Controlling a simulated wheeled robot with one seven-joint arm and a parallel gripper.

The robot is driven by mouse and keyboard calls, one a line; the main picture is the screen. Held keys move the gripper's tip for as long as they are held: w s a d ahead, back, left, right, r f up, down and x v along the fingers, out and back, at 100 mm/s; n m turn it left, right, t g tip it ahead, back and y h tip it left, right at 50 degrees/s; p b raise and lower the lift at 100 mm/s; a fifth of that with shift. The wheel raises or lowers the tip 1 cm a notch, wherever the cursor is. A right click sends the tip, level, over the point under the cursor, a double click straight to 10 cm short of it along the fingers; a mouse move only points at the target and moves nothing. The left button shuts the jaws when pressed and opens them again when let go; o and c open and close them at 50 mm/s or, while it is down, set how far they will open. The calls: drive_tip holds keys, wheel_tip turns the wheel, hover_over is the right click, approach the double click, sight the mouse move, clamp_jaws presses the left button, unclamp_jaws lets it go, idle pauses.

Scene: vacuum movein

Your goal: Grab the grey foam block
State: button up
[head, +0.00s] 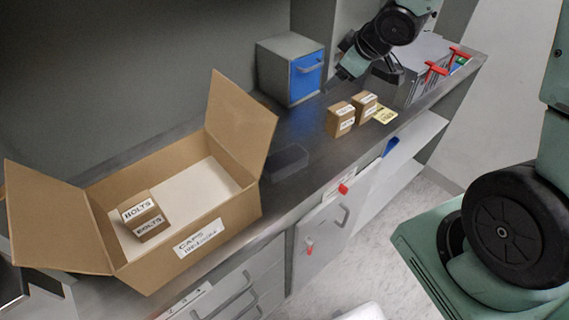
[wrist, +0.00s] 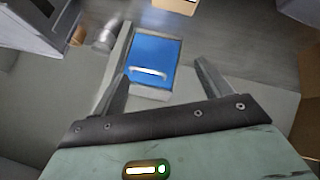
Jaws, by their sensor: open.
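A dark grey block (head: 287,162), which looks like the foam block, lies on the metal counter just right of the large open cardboard box in the head view. I cannot make it out in the wrist view. My gripper (head: 345,78) is over the back part of the counter, beside the blue-fronted cabinet and well apart from the grey block. In the wrist view my gripper (wrist: 161,70) has its two fingers spread with nothing between them, and the blue cabinet front shows beyond them.
The open cardboard box (head: 240,200) holds small boxes labelled bolts (head: 140,207). A grey cabinet with a blue front (head: 306,75) stands at the back. Two small cartons (head: 341,119) and a yellow note (head: 385,115) sit to the right. Bare counter (head: 300,205) lies in front of the block.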

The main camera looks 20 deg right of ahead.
drive_tip(key=w+f+n+y, duration=0.2)
drive_tip(key=w+n+y, duration=0.1)
drive_tip(key=n, duration=0.1)
drive_tip(key=n+g+y, duration=0.8)
drive_tip(key=n+y, duration=0.1)
drive_tip(key=n, duration=0.1)
approach(294, 154)
drive_tip(key=p+x, duration=0.2)
drive_tip(key=x, duration=0.3)
drive_tip(key=shift+s+a+f, duration=0.2)
drive_tip(key=shift+w+p+x, duration=0.15)
drive_tip(key=shift+p+x, duration=0.25)
drive_tip(key=shift+x, duration=1)
drive_tip(key=shift+w+p+x, duration=0.1)
drive_tip(key=shift+p+x, duration=0.25)
drive_tip(key=shift+x, duration=1.05)
drive_tip(key=shift+r, duration=0.1)
drive_tip(key=c, duration=1.1)
